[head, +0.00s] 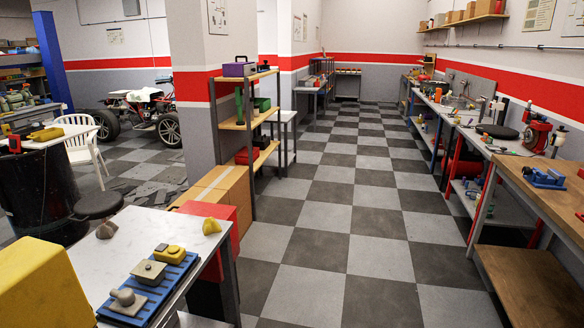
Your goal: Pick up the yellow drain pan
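I cannot tell for sure which yellow thing is the drain pan. A large yellow box-like thing (42,285) stands at the bottom left, cut by the frame edge. A flat yellow item (46,134) lies on the bench at the far left. A small yellow piece (170,252) is on a blue tray (178,280) on the white table. Neither of my grippers is in view.
A red box (222,238) and cardboard boxes (225,185) stand beside the white table. A shelf rack (245,120) is behind them. A black stool (98,205) is at left. Workbenches (540,190) line the right wall. The checkered floor (345,215) between is clear.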

